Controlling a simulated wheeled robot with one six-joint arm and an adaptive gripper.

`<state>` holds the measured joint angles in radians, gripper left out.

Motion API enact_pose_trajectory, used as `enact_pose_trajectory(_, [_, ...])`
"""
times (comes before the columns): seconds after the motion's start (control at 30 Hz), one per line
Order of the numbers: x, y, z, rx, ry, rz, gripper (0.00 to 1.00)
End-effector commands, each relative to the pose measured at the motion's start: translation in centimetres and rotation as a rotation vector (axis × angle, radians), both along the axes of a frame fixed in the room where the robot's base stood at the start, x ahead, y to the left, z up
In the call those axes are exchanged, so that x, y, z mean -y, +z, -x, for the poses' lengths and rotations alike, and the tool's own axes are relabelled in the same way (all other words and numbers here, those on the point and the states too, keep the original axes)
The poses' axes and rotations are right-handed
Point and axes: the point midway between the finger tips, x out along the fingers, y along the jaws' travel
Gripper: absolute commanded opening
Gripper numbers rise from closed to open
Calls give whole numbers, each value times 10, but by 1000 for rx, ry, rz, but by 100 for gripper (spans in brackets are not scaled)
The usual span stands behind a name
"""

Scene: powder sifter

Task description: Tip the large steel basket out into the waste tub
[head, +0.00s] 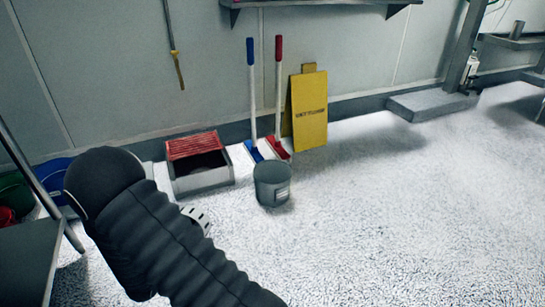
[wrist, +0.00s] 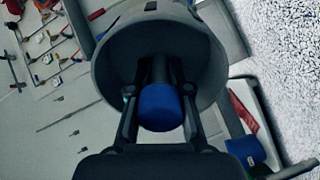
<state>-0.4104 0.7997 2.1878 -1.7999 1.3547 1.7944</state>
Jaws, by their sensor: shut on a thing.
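In the wrist view my gripper (wrist: 160,118) is shut on a blue, rounded grip (wrist: 160,106). A large dark grey round vessel (wrist: 205,62) lies just beyond the fingers, apparently the large steel basket with the blue grip as its handle. Its contents cannot be made out. In the head view my dark arm hides the gripper and most of what it holds; a small white piece with dark holes (head: 196,216) shows beside the arm, and I cannot tell what it is. A grey tub (head: 272,186) with a pale label, likely the waste tub, stands upright on the floor right of my arm.
A grey box with a red slatted top (head: 197,162) stands by the wall. A blue-headed brush (head: 252,100), a red-headed one (head: 278,95) and a yellow sign (head: 308,110) lean there. Blue (head: 54,172) and green (head: 14,192) tubs are at left. Floor at right is clear.

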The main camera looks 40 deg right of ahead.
Motion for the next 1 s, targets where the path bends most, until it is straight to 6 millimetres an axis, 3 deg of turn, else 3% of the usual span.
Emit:
enact_pose_trajectory(0.13, [0,13,-1,-56,0,-81,0])
enact_pose_trajectory(0.5, [1,23,-1,-229,-3,-302,0])
enact_pose_trajectory(1.0, [1,33,-1,-362,-4,-475,0])
